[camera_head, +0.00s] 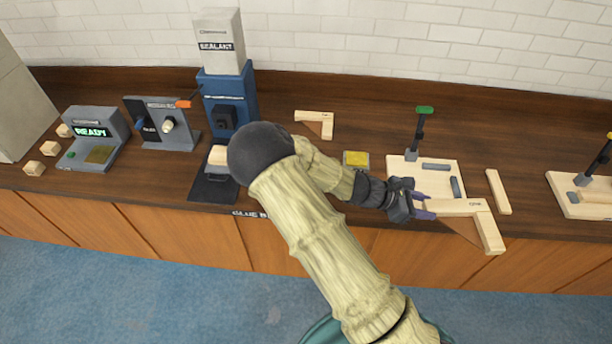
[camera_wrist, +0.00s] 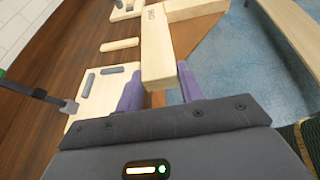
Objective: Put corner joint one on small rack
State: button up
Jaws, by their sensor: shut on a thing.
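Corner joint one (camera_head: 459,206) is an L of two pale wooden bars with a brown triangular web. My gripper (camera_head: 424,205) is shut on the end of one bar, and the joint sticks out to the right near the counter's front edge. In the wrist view the joint's bar (camera_wrist: 157,50) lies between the two purple fingers of my gripper (camera_wrist: 160,88), and its brown web shows beside it. I cannot tell whether the joint touches the counter. I cannot make out a small rack in either view.
A wooden jig board (camera_head: 408,168) with a green-handled clamp stands right behind my gripper, with a loose bar (camera_head: 498,191) beside it. Another L-shaped joint (camera_head: 314,123) lies at the back middle. Machines, including a blue sealant one (camera_head: 228,100), fill the left.

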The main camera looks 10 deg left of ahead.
jog(key=w+a+f+n+t+y+b, duration=0.2)
jog(key=f+n+t+y+b, duration=0.1)
jog(key=f+n+t+y, duration=0.1)
jog(key=w+a+f+n+t+y+b, duration=0.2)
jog(key=a+f+n+t+y+b, duration=0.1)
jog(key=f+n, duration=0.4)
jog(key=w+a+f+n+t+y+b, duration=0.2)
jog(key=f+n+t+y+b, duration=0.2)
jog(key=f, duration=0.4)
jog(key=shift+w+a+f+n+t+y, duration=0.1)
jog(key=shift+w+a+n+t+y, duration=0.1)
jog(key=shift+n+y, duration=0.3)
jog(key=shift+w+a+n+t+y, duration=0.1)
jog(key=shift+a+n+t+y, duration=0.1)
jog(key=shift+y, duration=0.5)
jog(key=shift+s+d, duration=0.1)
